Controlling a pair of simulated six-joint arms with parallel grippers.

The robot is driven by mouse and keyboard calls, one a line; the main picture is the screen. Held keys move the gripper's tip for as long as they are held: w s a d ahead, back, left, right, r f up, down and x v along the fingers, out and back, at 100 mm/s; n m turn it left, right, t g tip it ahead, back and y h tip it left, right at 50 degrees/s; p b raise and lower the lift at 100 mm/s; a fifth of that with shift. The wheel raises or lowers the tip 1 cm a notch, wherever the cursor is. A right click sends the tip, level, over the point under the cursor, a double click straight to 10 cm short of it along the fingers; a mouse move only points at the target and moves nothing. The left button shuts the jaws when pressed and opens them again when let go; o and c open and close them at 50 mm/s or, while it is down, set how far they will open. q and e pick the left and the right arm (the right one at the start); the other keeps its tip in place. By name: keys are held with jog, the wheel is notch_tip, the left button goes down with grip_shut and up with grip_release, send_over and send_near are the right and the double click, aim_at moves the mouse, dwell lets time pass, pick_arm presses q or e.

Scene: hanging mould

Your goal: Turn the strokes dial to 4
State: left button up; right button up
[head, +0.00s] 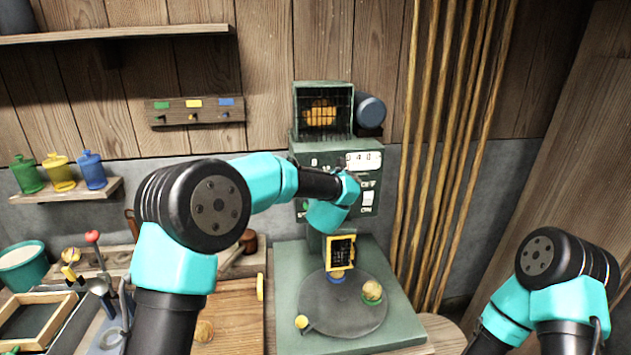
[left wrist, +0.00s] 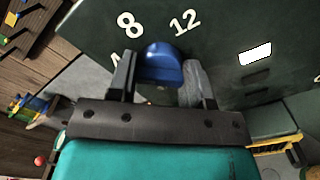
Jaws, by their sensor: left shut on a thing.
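The strokes dial is a blue knob (left wrist: 161,62) on the dark green panel of the press (head: 366,196). White numbers 8 and 12 show above it in the left wrist view, and a partly covered 4 shows at its left. My left gripper (left wrist: 158,77) is shut on the knob, one finger on each side. Which number the knob points to I cannot tell. In the head view my left arm covers the dial. My right arm shows at the lower right, its gripper out of the frame.
The panel also has a white counter (head: 362,160) and a white switch (head: 368,198). Below is a round plate (head: 340,318) with a yellow-framed cage (head: 341,254) and a yellowish lump (head: 372,290). Wooden poles (head: 440,150) stand right of the press.

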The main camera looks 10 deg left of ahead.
pick_arm(q)
jog(key=shift+n, duration=1.3)
jog(key=o, duration=0.9)
jog(key=v, duration=1.7)
jog(key=shift+s+d, duration=0.1)
jog(key=shift+s, duration=0.1)
